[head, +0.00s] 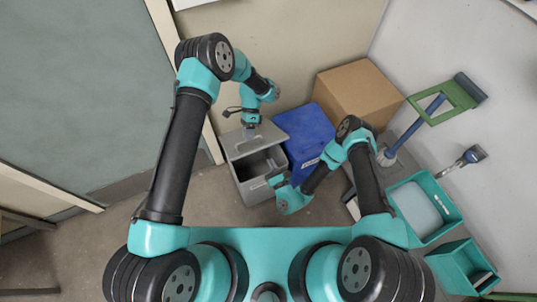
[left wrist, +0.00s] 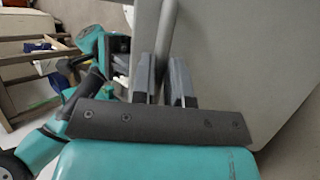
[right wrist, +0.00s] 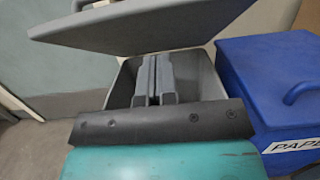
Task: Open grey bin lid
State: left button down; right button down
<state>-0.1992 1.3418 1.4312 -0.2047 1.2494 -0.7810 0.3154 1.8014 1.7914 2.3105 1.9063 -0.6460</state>
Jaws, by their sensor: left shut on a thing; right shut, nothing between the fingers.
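The grey bin (head: 256,189) stands on the floor in the middle of the head view, its dark inside partly showing. Its grey lid (head: 246,146) is raised and tilted; in the right wrist view the lid (right wrist: 140,30) hangs above the opening of the bin (right wrist: 207,78). My left gripper (head: 250,127) is at the lid's far side, shut on what looks like its grey handle (left wrist: 143,32); the lid's broad face (left wrist: 230,60) fills much of the left wrist view. My right gripper (right wrist: 153,78) is shut and empty, in front of the bin opening and below the lid.
A blue bin (head: 303,135) with a paper label stands close to the right of the grey bin. A cardboard box (head: 360,98) is behind it. Teal containers (head: 425,208) and a green-handled tool (head: 458,97) are at the right. Floor to the left is clear.

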pick_arm(q)
jog(key=shift+w+a+f, duration=0.1)
jog(key=shift+w+a, duration=0.1)
jog(key=shift+w, duration=0.05)
pick_arm(e)
jog(key=shift+w+a+r, duration=0.3)
jog(key=shift+w+r, duration=0.35)
jog(key=shift+r, duration=0.2)
jog(key=shift+w+a+r, duration=0.3)
jog(key=shift+w+r, duration=0.3)
jog(key=shift+r, duration=0.25)
pick_arm(q)
jog(key=shift+s+f, duration=0.15)
pick_arm(e)
jog(key=shift+w+a+r, duration=0.15)
jog(key=shift+w+r, duration=0.35)
jog(key=shift+r, duration=0.3)
pick_arm(q)
jog(key=c, duration=1.2)
grip_release()
jog(key=shift+o, duration=0.4)
jog(key=shift+d, duration=0.1)
pick_arm(e)
jog(key=shift+f+g, duration=0.1)
jog(key=shift+g, duration=0.2)
pick_arm(q)
jog(key=shift+r, duration=0.25)
